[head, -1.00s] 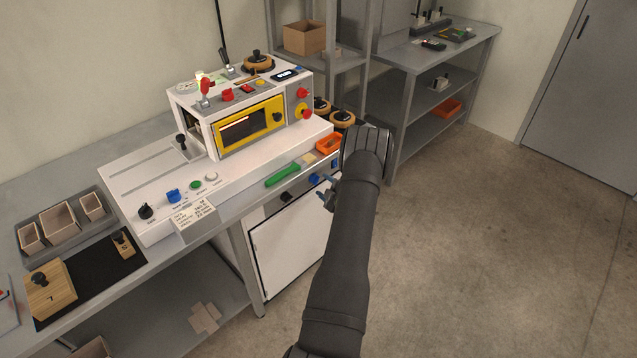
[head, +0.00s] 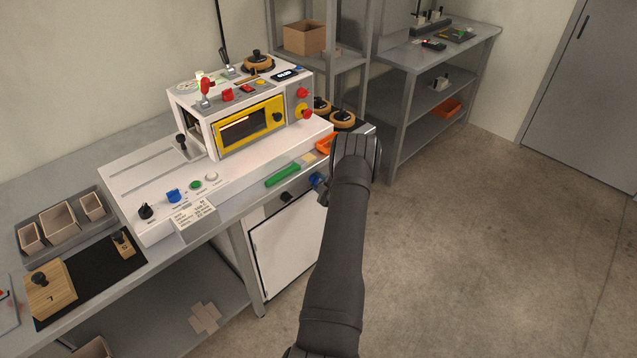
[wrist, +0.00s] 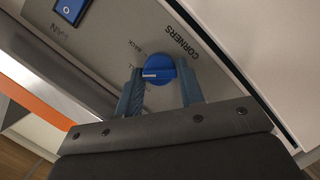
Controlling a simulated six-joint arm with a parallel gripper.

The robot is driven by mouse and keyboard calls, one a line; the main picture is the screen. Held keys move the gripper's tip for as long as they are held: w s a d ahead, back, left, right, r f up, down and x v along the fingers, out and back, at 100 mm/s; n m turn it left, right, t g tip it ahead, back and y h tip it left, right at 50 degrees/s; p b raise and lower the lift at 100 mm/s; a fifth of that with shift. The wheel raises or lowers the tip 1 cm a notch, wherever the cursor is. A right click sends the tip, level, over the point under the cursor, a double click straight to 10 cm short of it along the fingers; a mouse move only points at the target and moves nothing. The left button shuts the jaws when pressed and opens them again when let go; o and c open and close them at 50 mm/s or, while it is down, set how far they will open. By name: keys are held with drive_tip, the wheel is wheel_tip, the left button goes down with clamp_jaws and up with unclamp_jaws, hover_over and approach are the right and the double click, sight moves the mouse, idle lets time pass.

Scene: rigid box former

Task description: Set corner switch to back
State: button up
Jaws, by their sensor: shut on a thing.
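The corner switch is a round blue knob (wrist: 159,69) with a white pointer line, under the printed word CORNERS on a grey panel. The pointer faces left in the wrist view, towards a small label partly hidden by a finger; the BACK label is a little above that. My gripper (wrist: 160,76) has one blue-grey finger on each side of the knob and is shut on it. In the head view my gripper (head: 321,184) is at the front panel under the machine's table, and the knob there is mostly hidden by the fingers.
A blue FAN rocker switch (wrist: 72,9) sits beside the knob on the panel. A dark handle (head: 286,196) and a white cabinet door (head: 285,250) are to the left and below.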

drive_tip(key=m, duration=0.2)
drive_tip(key=m+g+y, duration=0.1)
drive_tip(key=shift+w+d+r+m+g, duration=0.15)
drive_tip(key=shift+m+g, duration=0.15)
drive_tip(key=shift+m, duration=0.1)
drive_tip(key=shift+w+d+m+g+y, duration=0.1)
drive_tip(key=shift+m+g+y, duration=0.5)
drive_tip(key=shift+m, duration=0.9)
drive_tip(key=shift+r, duration=0.1)
drive_tip(key=o, duration=0.9)
drive_tip(key=shift+o, duration=0.2)
drive_tip(key=v, duration=1.7)
drive_tip(key=shift+d, duration=0.1)
